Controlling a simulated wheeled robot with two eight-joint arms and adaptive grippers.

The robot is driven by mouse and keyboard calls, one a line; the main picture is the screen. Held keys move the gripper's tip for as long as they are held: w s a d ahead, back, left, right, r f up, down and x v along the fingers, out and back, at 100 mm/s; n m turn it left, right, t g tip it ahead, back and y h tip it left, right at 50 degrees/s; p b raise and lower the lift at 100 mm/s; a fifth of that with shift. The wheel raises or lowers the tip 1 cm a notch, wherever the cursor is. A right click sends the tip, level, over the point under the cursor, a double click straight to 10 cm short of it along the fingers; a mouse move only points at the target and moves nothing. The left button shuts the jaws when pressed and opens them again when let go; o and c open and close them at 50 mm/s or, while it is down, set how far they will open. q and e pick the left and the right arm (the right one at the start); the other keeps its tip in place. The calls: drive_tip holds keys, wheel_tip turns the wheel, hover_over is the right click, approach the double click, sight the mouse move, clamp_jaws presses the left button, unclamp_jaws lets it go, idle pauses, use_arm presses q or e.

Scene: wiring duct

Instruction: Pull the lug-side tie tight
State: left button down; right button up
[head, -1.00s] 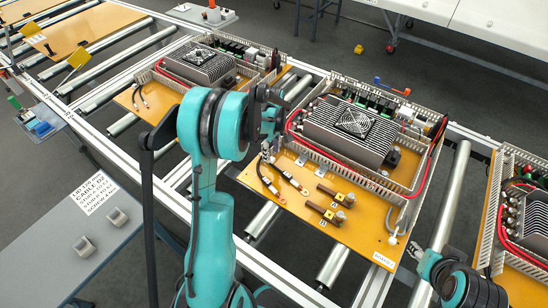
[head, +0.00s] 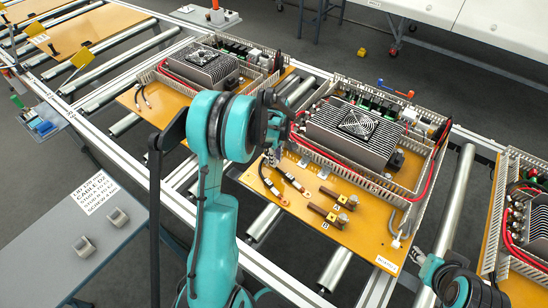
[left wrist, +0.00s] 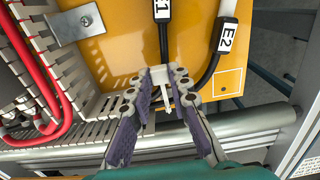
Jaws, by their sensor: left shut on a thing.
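My left gripper (left wrist: 164,76) points down at the edge of the orange board (left wrist: 115,50). Its purple-padded fingers are shut on a thin white tie (left wrist: 160,76), which sits at the black cable labelled E1 (left wrist: 163,38). I cannot tell how snugly the tie lies around the cable. A second black cable labelled E2 (left wrist: 214,62) curves past on the right. In the head view my left gripper (head: 274,132) is at the board's left side, above the lug cables (head: 268,184), and hides the tie. My right gripper (head: 420,258) is at the lower right, its fingers unclear.
A finned unit with a fan (head: 358,125) fills the middle of the board, beside slotted wiring duct (head: 335,175) and red cables. A metal roller (left wrist: 150,140) runs under the gripper. Another board lies at the right.

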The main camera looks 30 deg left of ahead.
use_arm(q)
drive_tip(key=d, duration=0.3)
drive_tip(key=shift+s+d, duration=0.15)
drive_tip(key=shift+d, duration=0.15)
drive_tip(key=c, duration=1.4)
unclamp_jaws()
wheel_tip(320, 180, up, 12)
